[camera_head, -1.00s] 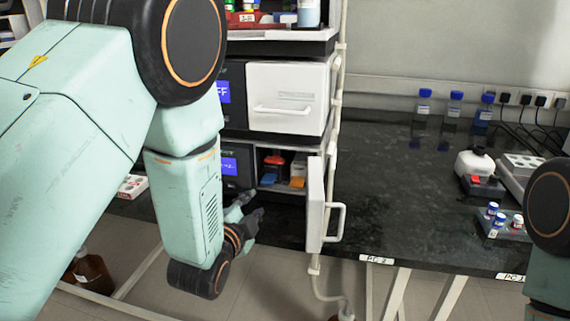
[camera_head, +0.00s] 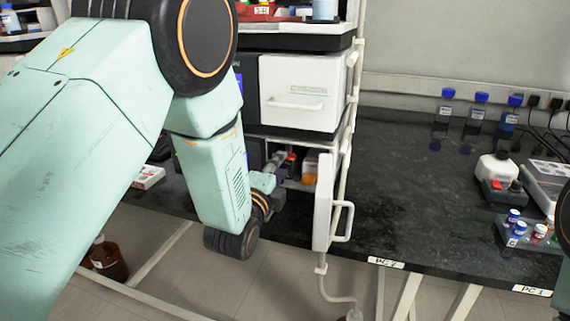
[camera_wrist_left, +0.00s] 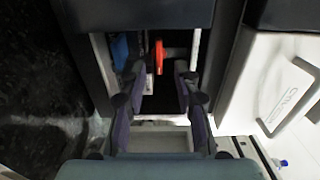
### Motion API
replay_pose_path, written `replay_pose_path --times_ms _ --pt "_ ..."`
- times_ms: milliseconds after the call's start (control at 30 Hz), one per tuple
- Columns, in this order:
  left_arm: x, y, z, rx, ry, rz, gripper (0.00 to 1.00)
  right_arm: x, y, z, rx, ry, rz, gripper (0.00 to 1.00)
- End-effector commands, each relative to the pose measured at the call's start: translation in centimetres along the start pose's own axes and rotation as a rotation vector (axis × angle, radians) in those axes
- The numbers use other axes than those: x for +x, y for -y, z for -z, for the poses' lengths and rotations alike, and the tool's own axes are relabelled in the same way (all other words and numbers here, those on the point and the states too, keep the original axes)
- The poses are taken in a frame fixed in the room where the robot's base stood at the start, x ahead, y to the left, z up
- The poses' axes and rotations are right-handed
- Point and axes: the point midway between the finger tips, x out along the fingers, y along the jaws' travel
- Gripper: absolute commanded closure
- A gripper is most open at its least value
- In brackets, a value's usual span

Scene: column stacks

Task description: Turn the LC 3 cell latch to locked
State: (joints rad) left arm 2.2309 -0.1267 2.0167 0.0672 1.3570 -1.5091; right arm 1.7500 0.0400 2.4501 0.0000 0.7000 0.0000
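A red handle-like part (camera_wrist_left: 159,57), which looks like the cell latch, is inside an open compartment of the lowest unit of the stack. I cannot read its label or tell its setting. My left gripper (camera_wrist_left: 156,78) is open, with its two fingers pointing into the compartment on either side of the red part and nothing between them. In the head view my left gripper (camera_head: 276,161) is at the compartment's mouth and partly hides the inside. An orange part (camera_head: 309,177) shows there at the right. My right gripper is out of view.
The compartment's white door (camera_head: 324,203) stands open to the right of my left gripper. A closed white drawer front (camera_head: 299,92) is above.

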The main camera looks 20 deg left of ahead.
Motion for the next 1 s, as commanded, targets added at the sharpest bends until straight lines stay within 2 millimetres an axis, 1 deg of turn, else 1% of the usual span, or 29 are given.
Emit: replay_pose_path --times_ms 33,100,233,367,600,667,900,1000 --pt "0.8 -0.1 0.0 -0.001 0.001 0.002 0.69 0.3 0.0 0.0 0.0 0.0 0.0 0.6" --pt "1.7 -0.1 0.1 -0.001 0.0 0.001 0.69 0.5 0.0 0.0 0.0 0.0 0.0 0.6" --pt "2.9 -0.1 0.2 -0.001 0.0 0.001 0.69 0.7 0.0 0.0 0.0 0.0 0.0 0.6" --pt "3.5 0.0 0.3 -0.001 0.0 -0.001 0.69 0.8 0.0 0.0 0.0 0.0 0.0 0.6" --pt "3.5 0.0 0.3 -0.001 0.0 -0.001 0.69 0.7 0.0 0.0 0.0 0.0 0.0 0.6" --pt "3.5 0.0 0.3 -0.001 0.0 -0.001 0.73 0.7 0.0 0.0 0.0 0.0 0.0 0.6" --pt "3.5 0.0 0.3 -0.001 0.0 -0.001 0.94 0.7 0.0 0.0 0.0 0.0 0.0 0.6" --pt "3.5 0.0 0.3 -0.001 0.0 -0.001 1.0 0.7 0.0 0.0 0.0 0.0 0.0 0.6"
